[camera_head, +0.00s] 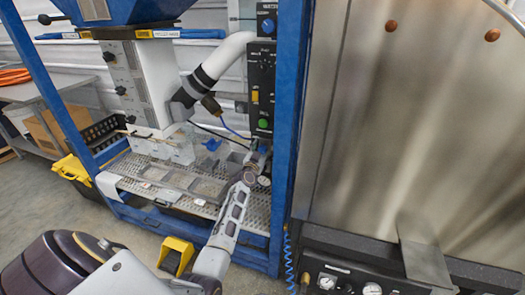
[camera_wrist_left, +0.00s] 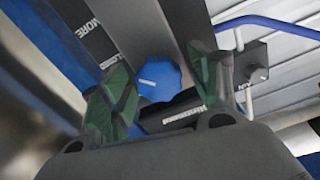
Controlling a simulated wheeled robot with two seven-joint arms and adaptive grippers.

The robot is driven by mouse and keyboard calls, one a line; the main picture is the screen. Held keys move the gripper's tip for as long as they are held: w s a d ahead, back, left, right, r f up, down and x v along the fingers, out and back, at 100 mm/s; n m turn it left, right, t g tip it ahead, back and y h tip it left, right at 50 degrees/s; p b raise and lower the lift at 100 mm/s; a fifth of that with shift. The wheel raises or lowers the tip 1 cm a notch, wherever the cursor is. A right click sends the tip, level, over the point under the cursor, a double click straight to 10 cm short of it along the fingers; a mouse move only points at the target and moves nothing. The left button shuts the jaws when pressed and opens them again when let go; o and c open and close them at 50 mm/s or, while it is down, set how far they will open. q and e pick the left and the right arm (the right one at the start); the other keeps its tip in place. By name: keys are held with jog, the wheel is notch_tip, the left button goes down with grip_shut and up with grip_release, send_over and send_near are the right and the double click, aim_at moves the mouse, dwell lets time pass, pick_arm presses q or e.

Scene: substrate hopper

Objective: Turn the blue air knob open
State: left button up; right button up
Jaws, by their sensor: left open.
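My left gripper (camera_wrist_left: 170,101) is open, with one green-lined finger on each side of the knob. I cannot tell whether either finger touches it. In the head view my left arm reaches up from the bottom, and the gripper (camera_head: 257,158) is below the black control panel (camera_head: 262,90). There the gripper is small and partly overlaps the fittings. My right gripper is not in view.
A blue frame post (camera_head: 285,130) stands just right of the gripper. A white hose (camera_head: 228,55) and a perforated shelf (camera_head: 190,185) are to its left. A large steel cabinet (camera_head: 420,120) fills the right. A yellow pedal (camera_head: 175,255) sits on the floor.

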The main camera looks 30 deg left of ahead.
pick_arm(q)
jog(key=c, duration=1)
